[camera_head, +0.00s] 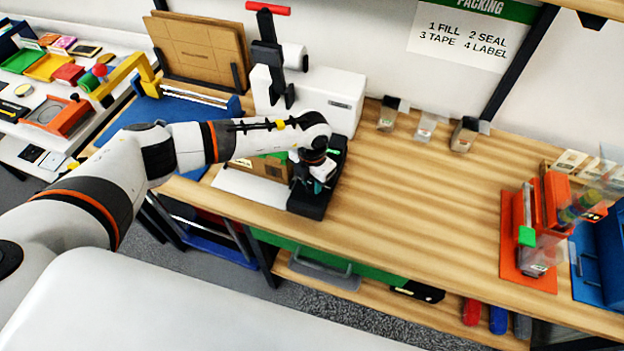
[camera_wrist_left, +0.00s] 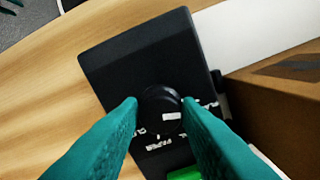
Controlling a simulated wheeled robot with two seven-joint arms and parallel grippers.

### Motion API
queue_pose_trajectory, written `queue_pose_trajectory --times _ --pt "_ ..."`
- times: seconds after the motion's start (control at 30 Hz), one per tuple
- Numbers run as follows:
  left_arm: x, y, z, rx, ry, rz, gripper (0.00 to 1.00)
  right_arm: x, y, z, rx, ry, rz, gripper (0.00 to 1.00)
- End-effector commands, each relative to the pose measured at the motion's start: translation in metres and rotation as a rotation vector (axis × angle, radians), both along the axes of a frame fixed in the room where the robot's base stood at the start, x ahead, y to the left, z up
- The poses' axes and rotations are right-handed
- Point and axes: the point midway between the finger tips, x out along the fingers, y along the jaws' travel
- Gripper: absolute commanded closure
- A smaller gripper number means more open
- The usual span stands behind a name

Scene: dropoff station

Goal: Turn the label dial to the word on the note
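The label dial (camera_wrist_left: 160,104) is a round black knob with a white mark, on a black label unit (camera_wrist_left: 135,62). White words ring it; one reads PAPER, and others are partly hidden by my fingers. In the head view, the black unit (camera_head: 309,208) stands at the bench's front edge, its dial hidden by my arm. My left gripper (camera_wrist_left: 160,101) has teal fingers apart, one on each side of the dial; I cannot tell if they touch it. It also shows in the head view (camera_head: 316,172). My right gripper is not in view. I cannot make out the note.
A cardboard box (camera_wrist_left: 285,110) stands close beside the unit. A white machine (camera_head: 335,92) stands behind. A packing sign (camera_head: 470,35) hangs on the wall above small clear holders (camera_head: 425,125). The bench (camera_head: 420,200) is clear up to the orange stand (camera_head: 518,250).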

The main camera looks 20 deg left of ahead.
Motion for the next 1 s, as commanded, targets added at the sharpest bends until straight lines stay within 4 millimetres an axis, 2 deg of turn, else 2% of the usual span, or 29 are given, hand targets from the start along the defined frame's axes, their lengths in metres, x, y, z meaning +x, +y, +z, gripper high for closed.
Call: queue_pose_trajectory --times 0.03,0.1,0.47,0.67,1.0 --pt "0.000 0.000 0.000 0.000 0.000 0.000 0.84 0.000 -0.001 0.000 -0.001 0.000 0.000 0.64" --pt "0.000 0.000 0.000 0.000 0.000 0.000 0.92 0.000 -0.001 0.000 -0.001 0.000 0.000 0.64" --pt "0.000 0.001 -0.002 0.000 0.000 -0.068 0.92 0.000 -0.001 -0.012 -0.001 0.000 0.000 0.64" --pt "0.001 0.000 -0.005 0.000 -0.002 -0.201 0.92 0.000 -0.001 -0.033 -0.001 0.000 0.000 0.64" --pt "0.001 0.001 -0.006 0.002 -0.004 -0.518 0.92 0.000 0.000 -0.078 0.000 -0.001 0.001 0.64"
